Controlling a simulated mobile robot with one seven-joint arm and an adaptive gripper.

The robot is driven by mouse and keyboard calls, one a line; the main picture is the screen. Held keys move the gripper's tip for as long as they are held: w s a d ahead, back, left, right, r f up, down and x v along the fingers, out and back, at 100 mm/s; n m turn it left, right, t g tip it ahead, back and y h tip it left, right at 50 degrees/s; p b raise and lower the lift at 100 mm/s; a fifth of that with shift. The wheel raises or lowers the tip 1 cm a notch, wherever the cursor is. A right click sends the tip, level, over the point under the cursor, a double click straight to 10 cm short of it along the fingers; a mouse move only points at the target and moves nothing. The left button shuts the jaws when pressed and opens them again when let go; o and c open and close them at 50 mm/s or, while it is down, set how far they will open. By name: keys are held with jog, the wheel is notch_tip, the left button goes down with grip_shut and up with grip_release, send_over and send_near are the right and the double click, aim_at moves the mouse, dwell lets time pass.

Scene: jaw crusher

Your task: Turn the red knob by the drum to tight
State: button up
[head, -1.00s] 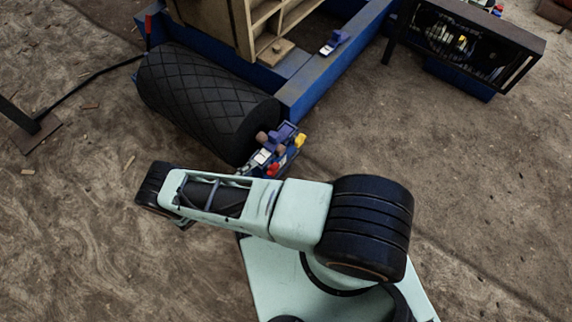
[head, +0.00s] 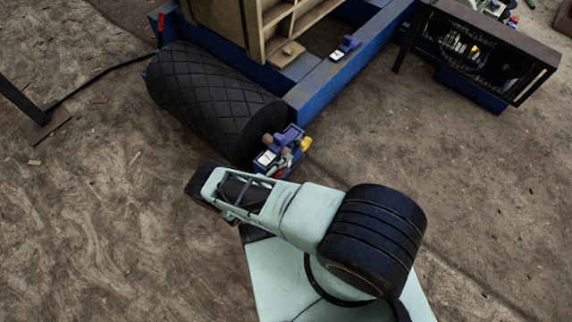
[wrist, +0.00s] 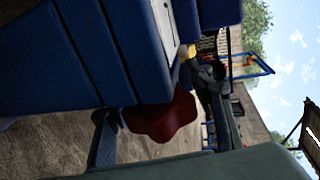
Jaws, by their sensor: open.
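The black drum (head: 215,105) with a diamond-patterned surface lies at left centre in the head view. A blue bracket assembly (head: 278,150) sits at its near end, with a yellow part (head: 305,144). The red knob (head: 279,171) shows only as a small patch there, mostly hidden by my arm. In the wrist view the dark red knob (wrist: 162,118) is large and close, beneath a blue block (wrist: 85,60). My gripper (wrist: 155,98) is open, with one dark finger to the left of the knob and one to its right. I cannot tell whether either finger touches it.
The blue frame (head: 345,75) of the machine runs behind the drum, with another blue clamp (head: 346,47) on it. A black caged unit (head: 475,50) stands at upper right. A dark stand (head: 35,115) is at far left. Bare dirt ground is open at left and right.

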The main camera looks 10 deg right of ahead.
jog(key=shift+w+d+f, duration=0.15)
jog(key=shift+w+d, duration=0.1)
jog(key=shift+d, duration=0.1)
jog(key=shift+c, duration=0.3)
jog(key=c, duration=1)
jog(key=shift+c, duration=0.3)
jog(key=shift+s+a, duration=0.1)
jog(key=shift+c, duration=0.7)
